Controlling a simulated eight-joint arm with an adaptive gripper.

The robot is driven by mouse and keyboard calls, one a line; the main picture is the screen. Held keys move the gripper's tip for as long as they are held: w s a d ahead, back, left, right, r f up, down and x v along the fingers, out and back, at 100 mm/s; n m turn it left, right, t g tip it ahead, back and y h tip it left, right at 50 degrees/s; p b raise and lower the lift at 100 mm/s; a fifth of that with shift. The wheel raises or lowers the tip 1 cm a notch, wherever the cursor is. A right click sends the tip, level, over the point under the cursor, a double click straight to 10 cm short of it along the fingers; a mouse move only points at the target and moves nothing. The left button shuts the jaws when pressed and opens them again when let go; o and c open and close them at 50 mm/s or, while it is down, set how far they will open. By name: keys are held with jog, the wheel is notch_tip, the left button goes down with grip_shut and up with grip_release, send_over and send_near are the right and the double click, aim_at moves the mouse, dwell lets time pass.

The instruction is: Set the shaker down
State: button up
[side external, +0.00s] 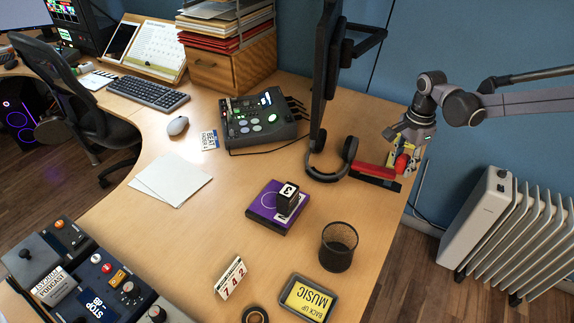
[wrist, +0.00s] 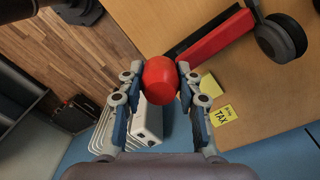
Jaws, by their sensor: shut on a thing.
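The shaker, a red rounded egg-like piece (side external: 402,163), is at the far right corner of the desk in the side view. My gripper (side external: 403,158) is shut on it. In the wrist view the shaker (wrist: 160,82) sits between the two fingertips (wrist: 160,80), one on each side. It appears against the desk's edge, with floor and radiator visible beyond it. I cannot tell how high it is above the desk, or whether it touches anything. The fingers partly cover it in the side view.
A long red object with a black base (side external: 376,171) lies close beside the shaker, near black headphones (side external: 331,172). Yellow notes (wrist: 222,115) lie on the desk. A mesh cup (side external: 338,248) and purple box (side external: 277,207) stand nearer. A white radiator (side external: 490,225) stands off the desk.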

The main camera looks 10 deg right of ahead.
send_over(351, 197)
notch_tip(351, 197, down, 7)
jog(key=shift+r, duration=0.1)
jog(key=shift+f, duration=1.9)
jog(key=shift+f, duration=0.2)
jog(key=o, duration=1.1)
jog(key=shift+r, duration=0.1)
